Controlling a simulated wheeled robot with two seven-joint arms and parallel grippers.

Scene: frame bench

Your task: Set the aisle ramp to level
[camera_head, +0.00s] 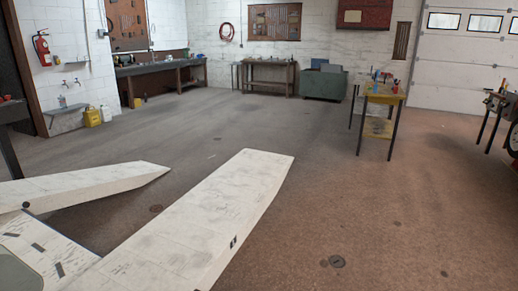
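Two long white scuffed ramp-like panels run from the lower left of the head view. The larger one (205,215) reaches up and right to a squared far end and has two small dark marks near its right edge. The other one (90,183) lies to its left and narrows to a point at its right end. A white deck (35,240) with dark slots lies between their near parts at the lower left. No label shows which panel is the aisle ramp, and I cannot tell their exact tilt. Neither of my grippers is in view.
A yellow-topped tool stand (383,94) stands at the right. A green bin (323,85) and workbench (268,78) stand at the back. Yellow jugs (92,117) stand by the left wall. The brown floor (390,200) right of the panels is mostly clear, with a small round floor fitting (336,261).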

